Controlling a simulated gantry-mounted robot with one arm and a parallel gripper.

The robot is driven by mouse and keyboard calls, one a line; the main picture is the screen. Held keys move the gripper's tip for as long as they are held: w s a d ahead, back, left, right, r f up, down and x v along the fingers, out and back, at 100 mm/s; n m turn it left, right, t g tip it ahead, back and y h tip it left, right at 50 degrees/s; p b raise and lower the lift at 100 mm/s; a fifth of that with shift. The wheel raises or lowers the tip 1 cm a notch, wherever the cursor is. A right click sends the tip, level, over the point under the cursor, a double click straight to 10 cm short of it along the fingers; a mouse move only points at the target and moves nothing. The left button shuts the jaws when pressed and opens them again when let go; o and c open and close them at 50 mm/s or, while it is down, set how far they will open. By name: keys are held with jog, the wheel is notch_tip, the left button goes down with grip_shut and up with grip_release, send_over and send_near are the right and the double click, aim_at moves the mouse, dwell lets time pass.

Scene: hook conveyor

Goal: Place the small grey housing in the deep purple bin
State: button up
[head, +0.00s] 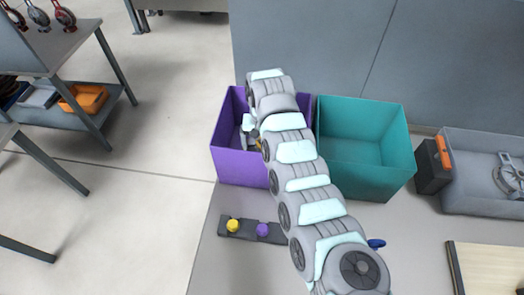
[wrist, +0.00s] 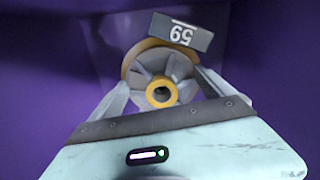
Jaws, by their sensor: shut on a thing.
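The deep purple bin (head: 238,168) stands against the grey wall in the head view, left of a teal bin. My arm reaches over its right side and hides part of it. My gripper (head: 250,130) is down inside the bin's opening. In the wrist view, my gripper (wrist: 162,82) is shut on the small grey housing (wrist: 182,68), which has grey vanes, an orange-yellow rim and a yellow hub. A dark grey tag reading 59 shows at its far edge. Purple walls surround it. I cannot tell whether the housing touches the bin floor.
The teal bin (head: 388,178) is close on the right and looks empty. A dark box (head: 432,170) and a grey crate (head: 480,200) with a metal part stand further right. A dark strip (head: 246,231) with yellow and purple knobs lies in front. Open floor is at left.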

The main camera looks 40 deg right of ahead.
jog(key=shift+f, duration=1.85)
jog(key=o, duration=1.6)
jog(key=shift+f, duration=0.1)
jog(key=shift+o, duration=0.2)
notch_tip(320, 180, up, 12)
